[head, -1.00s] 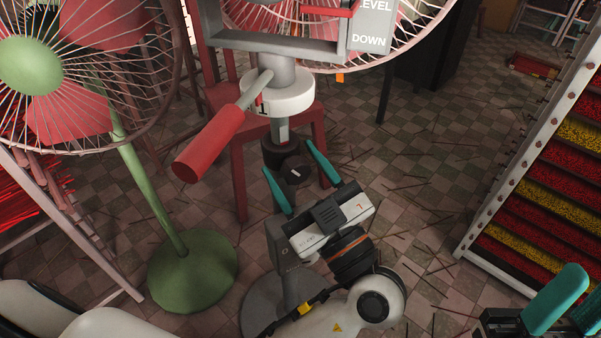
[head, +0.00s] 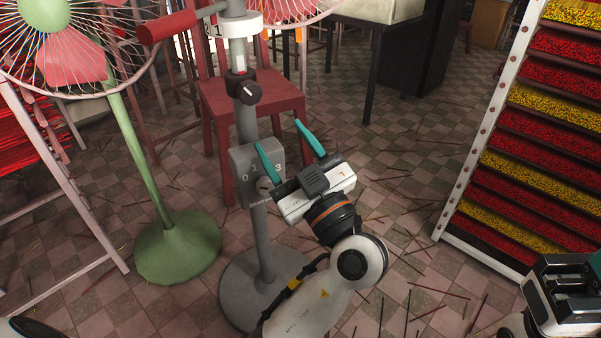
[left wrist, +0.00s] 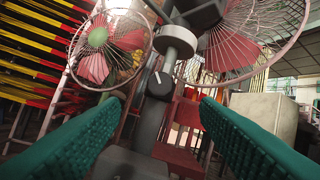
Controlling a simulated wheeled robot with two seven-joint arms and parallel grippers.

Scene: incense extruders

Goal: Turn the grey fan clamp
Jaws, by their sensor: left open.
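The grey fan's pole (head: 246,125) stands upright left of centre in the head view. A dark round clamp knob (head: 247,93) with a white mark sits on it, under a white collar (head: 240,25). My left gripper (head: 281,134) is open and empty, its teal fingertips below and right of the knob, apart from it. In the left wrist view the knob (left wrist: 160,86) shows between the two open fingers (left wrist: 160,102), beyond their tips. My right gripper (head: 566,285) is partly cut off at the lower right edge; its jaw gap is unclear.
A grey switch box (head: 256,170) with numbers is on the pole, close to my left gripper. A green fan (head: 180,245) stands at left, a red chair (head: 252,108) behind the pole. A rack of red and yellow incense (head: 535,150) is at right. Loose sticks litter the floor.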

